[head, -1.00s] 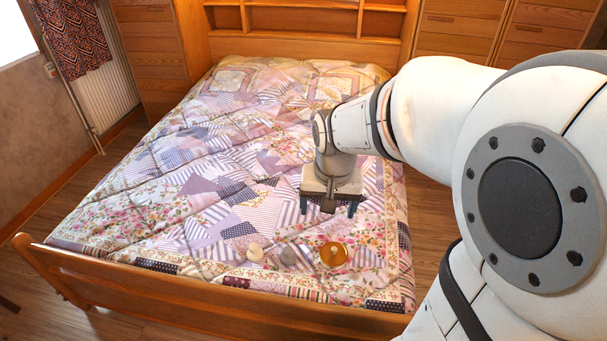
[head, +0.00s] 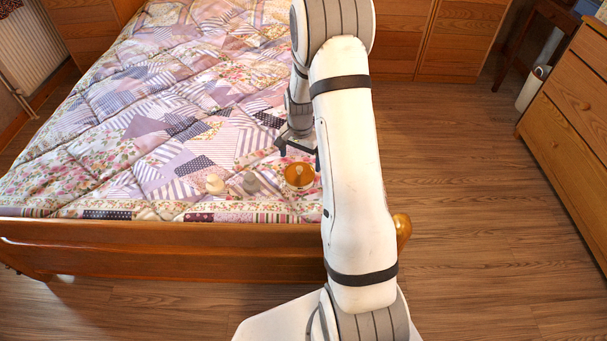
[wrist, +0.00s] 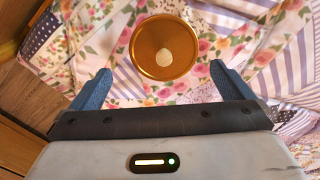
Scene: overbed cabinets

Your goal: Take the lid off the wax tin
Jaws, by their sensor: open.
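The wax tin (head: 299,177) stands on the quilt near the foot of the bed. The lid (wrist: 165,62) also shows in the wrist view, ahead of and roughly centred between my fingers. My gripper (head: 299,154) is open and empty, just behind the tin in the head view. In the wrist view my gripper (wrist: 160,74) has its blue fingers spread wider than the lid, with no visible contact.
The wooden footboard (head: 170,250) runs along the near edge of the bed. Open floor lies to the right, with a dresser (head: 575,110) beyond.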

